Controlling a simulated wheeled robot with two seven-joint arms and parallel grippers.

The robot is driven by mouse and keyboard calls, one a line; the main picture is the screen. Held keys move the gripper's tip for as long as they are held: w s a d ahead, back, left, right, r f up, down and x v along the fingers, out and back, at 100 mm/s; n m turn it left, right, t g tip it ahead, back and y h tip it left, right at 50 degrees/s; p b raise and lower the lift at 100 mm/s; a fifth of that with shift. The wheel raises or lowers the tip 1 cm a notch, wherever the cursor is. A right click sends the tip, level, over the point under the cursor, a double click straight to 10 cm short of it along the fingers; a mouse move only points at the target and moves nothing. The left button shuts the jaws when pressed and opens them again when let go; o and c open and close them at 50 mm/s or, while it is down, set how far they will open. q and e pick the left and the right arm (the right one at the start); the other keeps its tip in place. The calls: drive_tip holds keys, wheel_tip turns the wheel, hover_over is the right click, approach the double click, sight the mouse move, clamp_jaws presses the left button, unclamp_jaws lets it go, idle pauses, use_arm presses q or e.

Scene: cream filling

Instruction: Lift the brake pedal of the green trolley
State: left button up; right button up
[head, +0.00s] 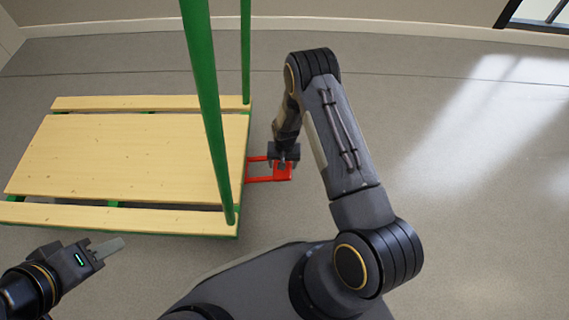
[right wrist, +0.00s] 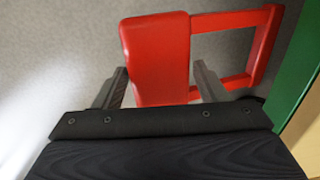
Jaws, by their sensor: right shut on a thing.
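The green trolley has a pale wooden deck (head: 130,155) and green posts (head: 211,105); it stands on the left in the head view. Its red brake pedal (head: 284,174) sticks out from the deck's right side on a red frame. In the right wrist view, the pedal's broad pad (right wrist: 158,55) lies between my two right fingers. My right gripper (head: 283,163) is shut on the pedal, reaching it from above. My left gripper (head: 108,247) hangs near the deck's front edge, apart from the trolley, holding nothing visible. Its finger gap is not clear.
Grey floor (head: 450,200) lies open to the right of the trolley. A wall with a pale skirting (head: 330,27) runs along the back. One green post stands close to the left of my right forearm.

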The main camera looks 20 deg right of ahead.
drive_tip(key=shift+a, duration=0.15)
drive_tip(key=o, duration=1.3)
drive_tip(key=r+p, duration=0.1)
drive_tip(key=r, duration=0.1)
drive_tip(key=r+p, duration=0.1)
drive_tip(key=r, duration=0.1)
drive_tip(key=r+p, duration=0.1)
drive_tip(key=r, duration=0.2)
drive_tip(key=shift+d, duration=0.25)
drive_tip(key=shift+r, duration=0.45)
